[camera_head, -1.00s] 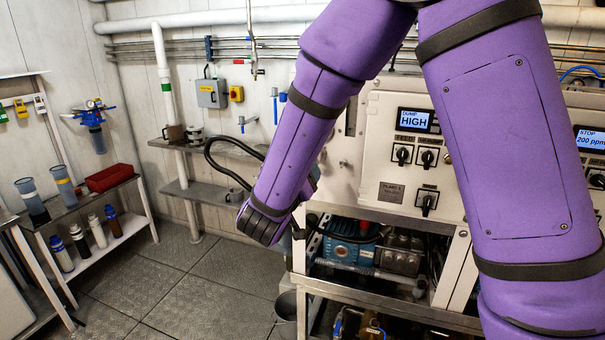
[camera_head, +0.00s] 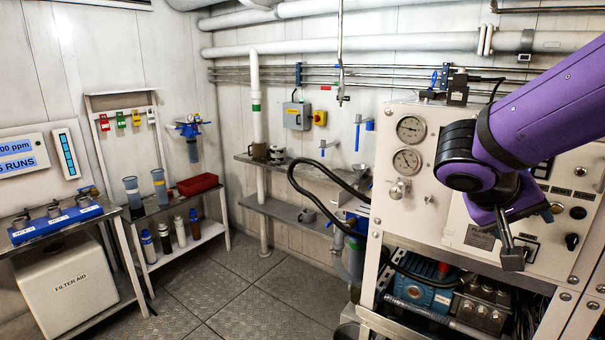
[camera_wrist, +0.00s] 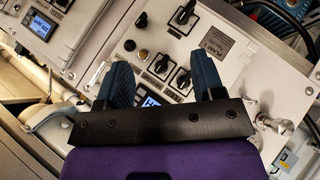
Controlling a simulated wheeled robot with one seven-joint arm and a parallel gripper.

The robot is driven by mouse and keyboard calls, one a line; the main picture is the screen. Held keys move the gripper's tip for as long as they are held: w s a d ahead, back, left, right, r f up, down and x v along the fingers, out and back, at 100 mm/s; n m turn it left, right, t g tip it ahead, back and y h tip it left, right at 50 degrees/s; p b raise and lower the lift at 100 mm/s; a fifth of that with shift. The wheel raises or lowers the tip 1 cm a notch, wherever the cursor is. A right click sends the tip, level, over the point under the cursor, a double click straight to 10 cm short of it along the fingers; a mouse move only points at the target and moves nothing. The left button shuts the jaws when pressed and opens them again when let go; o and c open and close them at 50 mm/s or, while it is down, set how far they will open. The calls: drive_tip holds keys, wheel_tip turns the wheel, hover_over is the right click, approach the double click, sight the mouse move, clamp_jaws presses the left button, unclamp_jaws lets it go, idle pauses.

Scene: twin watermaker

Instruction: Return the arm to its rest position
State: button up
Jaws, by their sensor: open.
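My purple arm (camera_head: 560,105) reaches in from the right edge of the head view and bends down in front of the white watermaker panel. My gripper (camera_head: 513,258) hangs at its end, before the panel's lower right part, and looks empty. In the wrist view my gripper (camera_wrist: 165,82) shows two blue-grey fingers spread apart with nothing between them. Beyond the fingers are the panel's black rotary switches (camera_wrist: 160,65) and a small lit display (camera_wrist: 152,101). I cannot tell the exact gap between the fingers and the panel.
The watermaker panel (camera_head: 408,195) with two gauges (camera_head: 410,128) stands close beside the arm, with a blue pump (camera_head: 425,290) below. Shelves (camera_head: 300,212) and a black hose are left of it. A bottle rack (camera_head: 185,245) stands farther left. The middle floor (camera_head: 245,305) is clear.

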drive_tip(key=s+a+r+n+t+y, duration=0.1)
drive_tip(key=s+a+r+y, duration=0.1)
drive_tip(key=s+y, duration=0.3)
drive_tip(key=s+a+r+n+t+y, duration=0.1)
drive_tip(key=s+a+n+t+y, duration=0.1)
drive_tip(key=s+y, duration=0.2)
drive_tip(key=s, duration=0.3)
drive_tip(key=shift+r+y, duration=0.4)
drive_tip(key=shift+w, duration=0.1)
idle(2.4)
